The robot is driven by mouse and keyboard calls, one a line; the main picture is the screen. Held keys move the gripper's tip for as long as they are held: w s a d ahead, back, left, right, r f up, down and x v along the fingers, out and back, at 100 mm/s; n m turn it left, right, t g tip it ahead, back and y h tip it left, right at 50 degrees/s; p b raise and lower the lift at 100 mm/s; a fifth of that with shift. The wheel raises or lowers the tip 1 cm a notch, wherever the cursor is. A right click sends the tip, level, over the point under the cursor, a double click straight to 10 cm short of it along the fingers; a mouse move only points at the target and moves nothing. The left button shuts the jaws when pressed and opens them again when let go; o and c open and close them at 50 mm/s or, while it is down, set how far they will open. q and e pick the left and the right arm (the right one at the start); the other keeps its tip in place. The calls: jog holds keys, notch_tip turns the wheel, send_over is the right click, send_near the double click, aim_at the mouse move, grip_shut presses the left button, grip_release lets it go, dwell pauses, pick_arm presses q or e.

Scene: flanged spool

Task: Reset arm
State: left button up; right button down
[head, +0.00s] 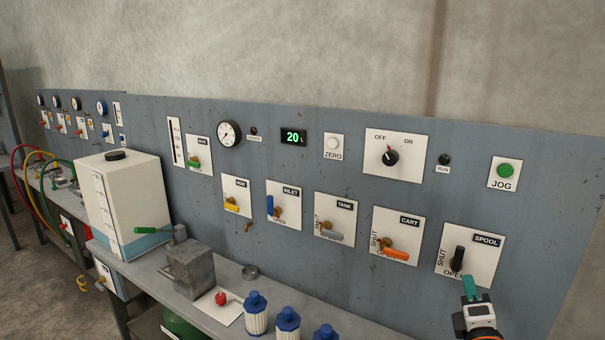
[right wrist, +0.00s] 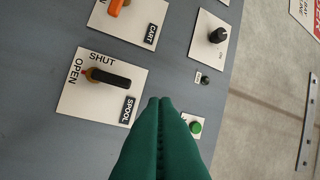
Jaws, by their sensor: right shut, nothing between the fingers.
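My right gripper (head: 469,282) shows at the lower right of the head view, its green fingers together and empty. In the right wrist view its closed fingertips (right wrist: 162,100) point at the panel beside the SPOOL plate. The SPOOL valve's black handle (head: 458,258) stands roughly upright on its white plate, above the OPEN mark. It also shows in the right wrist view (right wrist: 110,79). The fingers appear apart from the handle; their distance from the panel is hard to tell. My left gripper is not in view.
The grey panel (head: 330,167) carries the CART valve's orange handle (head: 396,254), a selector knob (head: 391,157) and a green JOG button (head: 505,170). On the bench below stand blue-capped filters (head: 288,318), a grey metal block (head: 188,266) and a white tank (head: 125,200).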

jog(key=s+a+f+m+g, duration=0.3)
jog(key=s+f+m+g, duration=0.25)
jog(key=s+f, duration=0.35)
jog(key=s+a+f+m+g, duration=0.2)
jog(key=s+f+m+g, duration=0.3)
jog(key=s+f+m, duration=0.3)
jog(key=s+a+f+m+g+y, duration=0.2)
jog(key=s+a+f+g, duration=0.15)
jog(key=s, duration=0.45)
jog(key=s+a+f+m+g+y, duration=0.2)
jog(key=s+a+f, duration=0.15)
jog(key=s, duration=0.45)
notch_tip(320, 180, down, 27)
jog(key=g+b, duration=0.2)
jog(key=b, duration=0.2)
jog(key=s+d+f+g+b, duration=0.1)
jog(key=s+d+f+b, duration=0.1)
jog(key=s+f, duration=1.6)
notch_tip(320, 180, down, 3)
jog(key=shift+d+f+b, duration=0.15)
jog(key=shift+d+b, duration=0.1)
jog(key=shift+b, duration=0.2)
